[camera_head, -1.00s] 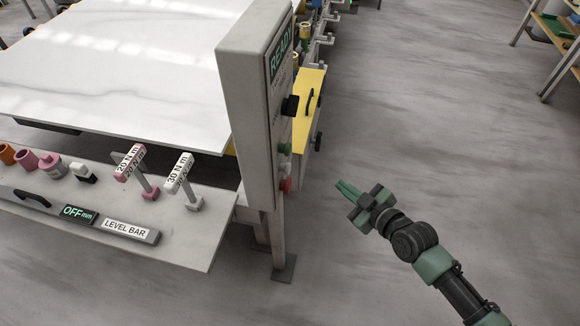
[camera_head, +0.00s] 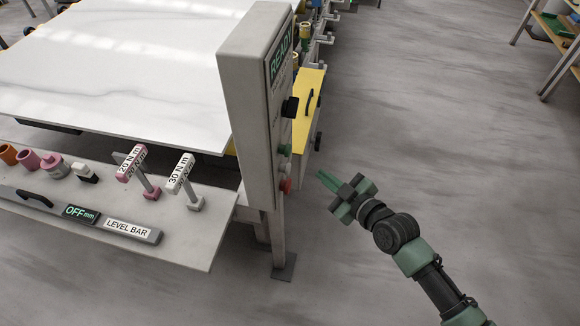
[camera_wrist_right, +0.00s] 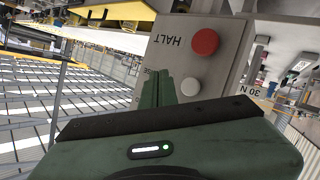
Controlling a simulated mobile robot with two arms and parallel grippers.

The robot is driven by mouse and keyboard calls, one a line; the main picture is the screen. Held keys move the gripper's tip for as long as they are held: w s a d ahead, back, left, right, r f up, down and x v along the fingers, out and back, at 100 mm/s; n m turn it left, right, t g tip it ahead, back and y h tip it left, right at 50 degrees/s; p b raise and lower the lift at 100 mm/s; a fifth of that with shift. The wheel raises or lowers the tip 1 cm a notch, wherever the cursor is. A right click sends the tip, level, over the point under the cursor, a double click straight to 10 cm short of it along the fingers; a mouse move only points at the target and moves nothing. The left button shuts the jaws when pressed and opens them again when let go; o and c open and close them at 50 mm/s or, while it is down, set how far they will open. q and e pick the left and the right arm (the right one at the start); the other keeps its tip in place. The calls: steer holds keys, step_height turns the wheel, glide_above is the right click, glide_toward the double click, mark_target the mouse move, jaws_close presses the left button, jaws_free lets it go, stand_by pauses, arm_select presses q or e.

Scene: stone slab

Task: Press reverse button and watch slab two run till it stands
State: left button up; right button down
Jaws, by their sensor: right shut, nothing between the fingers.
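A grey control box (camera_head: 245,95) stands on a post, its lit display (camera_head: 280,55) reading READY. On its right face are a black knob (camera_head: 290,107), a green button (camera_head: 285,150) and a red button (camera_head: 285,185). In the right wrist view a red button (camera_wrist_right: 205,42) is beside the word HALT, and a white button (camera_wrist_right: 190,88) lies near a partly hidden label. My right gripper (camera_head: 324,178) is shut and empty, apart from the box to its right; its fingers (camera_wrist_right: 165,90) point toward the panel. A white veined slab (camera_head: 120,65) lies left of the box. My left gripper is out of view.
A front shelf (camera_head: 190,235) holds two torque tools, marked 20 N m (camera_head: 131,162) and 30 N m (camera_head: 180,172), coloured cups and a level bar (camera_head: 130,229).

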mark_target(286, 169)
steer(key=shift+w+a+p, duration=0.15)
steer(key=shift+w+a, duration=0.05)
steer(key=shift+a, duration=0.6)
steer(key=shift+w+a+p, duration=0.15)
steer(key=shift+w+a, duration=0.1)
steer(key=shift+a, duration=0.6)
steer(key=shift+w+a+p, duration=0.15)
steer(key=shift+w+a, duration=0.05)
steer(key=shift+a, duration=0.6)
steer(key=shift+a, duration=0.1)
steer(key=shift+w+a, duration=0.1)
steer(key=shift+a, duration=0.25)
